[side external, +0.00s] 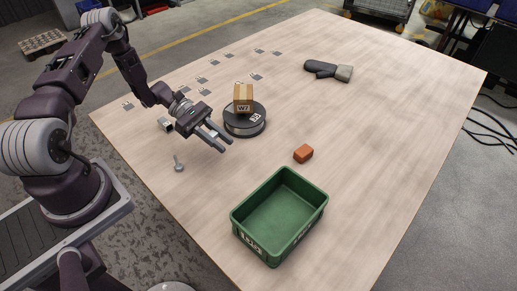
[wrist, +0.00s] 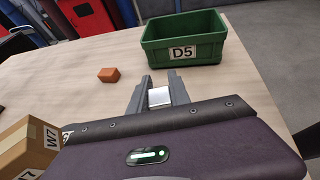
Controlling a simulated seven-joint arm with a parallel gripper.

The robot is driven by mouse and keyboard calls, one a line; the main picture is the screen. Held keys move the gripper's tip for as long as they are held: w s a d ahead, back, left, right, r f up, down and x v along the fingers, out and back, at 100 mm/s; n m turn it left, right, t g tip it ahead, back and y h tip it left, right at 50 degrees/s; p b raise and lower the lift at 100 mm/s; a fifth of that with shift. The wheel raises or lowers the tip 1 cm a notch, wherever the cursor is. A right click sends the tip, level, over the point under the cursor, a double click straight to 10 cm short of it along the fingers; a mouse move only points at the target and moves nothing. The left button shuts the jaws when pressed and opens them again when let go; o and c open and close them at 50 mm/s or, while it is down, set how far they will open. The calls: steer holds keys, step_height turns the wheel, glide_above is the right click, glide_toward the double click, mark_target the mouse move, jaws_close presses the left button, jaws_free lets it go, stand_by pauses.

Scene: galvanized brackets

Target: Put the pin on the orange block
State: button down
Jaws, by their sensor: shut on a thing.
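The orange block (side external: 303,153) lies on the table behind the green crate in the side view; it also shows left of the crate in the wrist view (wrist: 109,75). A grey pin-like piece (side external: 178,163) is on the table near its left edge, in the side view only. My gripper (side external: 225,143) is above the table, between that piece and the block, touching neither. In the wrist view my gripper (wrist: 160,84) is shut on a small silvery metal piece (wrist: 160,97). Most of this piece is hidden, so I cannot tell its full shape.
A green crate (side external: 236,218), labelled D5 in the wrist view, stands at the front. A cardboard box (side external: 243,98) marked W7 sits on a dark round spool (side external: 247,127). The table's right side is clear.

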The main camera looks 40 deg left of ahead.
steer(key=w+d+r+n+t+y, duration=0.1)
steer(key=w+d+t, duration=0.15)
steer(key=w, duration=0.45)
steer(key=w+d+n+t, duration=0.1)
steer(key=w+d+n, duration=0.1)
steer(key=w+d, duration=0.3)
step_height(320, 180, up, 3)
steer(key=n+t+y, duration=0.3)
glide_above(312, 150)
steer(key=shift+n, duration=0.3)
step_height(312, 150, down, 10)
steer(key=shift+r, duration=0.15)
steer(key=shift+f, duration=0.25)
steer(key=c, duration=1.2)
jaws_free()
steer(key=shift+f, duration=0.15)
